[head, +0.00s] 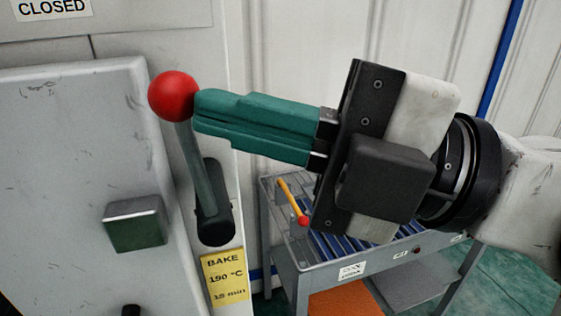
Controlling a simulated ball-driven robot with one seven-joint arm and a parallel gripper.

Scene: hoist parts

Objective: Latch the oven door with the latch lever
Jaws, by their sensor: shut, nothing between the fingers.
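The oven door (75,190) is a scuffed grey panel at the left, flush against the lighter frame as far as I can see. The latch lever (188,165) is a grey rod with a red ball knob (172,96) on top. It rises from a dark pivot plate (216,205) on the frame and leans slightly left. A square metal block (135,224) sits on the door, left of the pivot. My gripper (203,110) has green fingers, shut and empty. Its tips are at the right side of the knob, touching or very close; I cannot tell which.
A yellow note (225,278) reading "BAKE 190 °C 15 min" is below the pivot. A "CLOSED" label (52,8) is at top left. A grey cart (285,245) with blue rollers and a yellow, red-ended rod (293,200) stands behind my gripper. A ribbed wall is behind.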

